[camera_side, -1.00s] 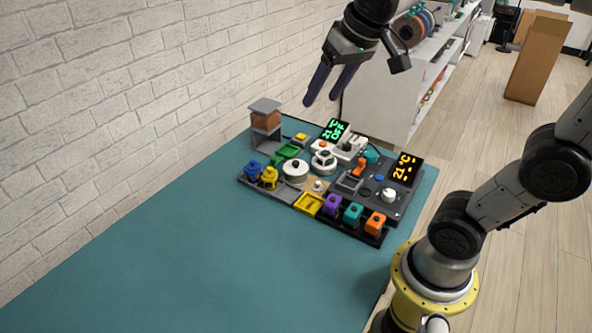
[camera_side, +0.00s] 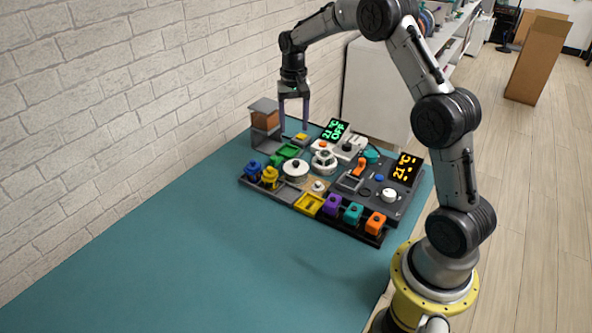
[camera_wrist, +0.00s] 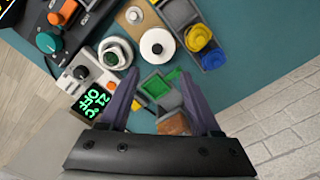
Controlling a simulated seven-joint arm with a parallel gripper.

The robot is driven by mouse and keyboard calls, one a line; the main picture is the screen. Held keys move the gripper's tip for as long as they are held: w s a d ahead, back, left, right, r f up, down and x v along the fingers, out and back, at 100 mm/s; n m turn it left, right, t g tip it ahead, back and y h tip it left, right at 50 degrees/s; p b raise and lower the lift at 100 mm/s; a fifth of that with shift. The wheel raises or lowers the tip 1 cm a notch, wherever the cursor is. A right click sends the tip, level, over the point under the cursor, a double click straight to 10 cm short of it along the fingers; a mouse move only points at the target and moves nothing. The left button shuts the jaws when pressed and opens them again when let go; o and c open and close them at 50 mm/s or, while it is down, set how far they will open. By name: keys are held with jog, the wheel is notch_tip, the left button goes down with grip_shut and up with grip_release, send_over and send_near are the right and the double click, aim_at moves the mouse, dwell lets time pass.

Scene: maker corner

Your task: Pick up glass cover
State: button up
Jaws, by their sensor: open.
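My gripper (camera_side: 294,127) is open and points down over the back left of the board of parts, beside the grey stand with an orange-brown block (camera_side: 265,119). In the wrist view its purple fingers (camera_wrist: 157,78) are spread with nothing held between them. A green tray (camera_wrist: 160,84) shows between the fingers, with a yellow piece (camera_wrist: 138,105) near the left finger. No clear glass cover can be told apart for certain. A white round lid-like piece with a dark knob (camera_wrist: 157,47) lies ahead of the fingers; it also shows in the side view (camera_side: 296,170).
A green display unit (camera_side: 335,130) stands right of my gripper. A white ringed dial (camera_side: 324,161), blue and yellow pieces (camera_side: 270,177), and purple, teal and orange blocks (camera_side: 353,212) fill the board. The brick wall (camera_side: 130,90) is close behind. The teal table (camera_side: 190,270) is clear in front.

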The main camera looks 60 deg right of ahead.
send_over(296, 162)
jog(key=f, duration=0.7)
jog(key=shift+w+a+f, duration=0.2)
jog(key=shift+w, duration=0.05)
jog(key=shift+s+d+f, duration=0.1)
jog(key=shift+f, duration=1.2)
jog(key=shift+s+d+f, duration=0.1)
jog(key=shift+f, duration=1.2)
grip_shut()
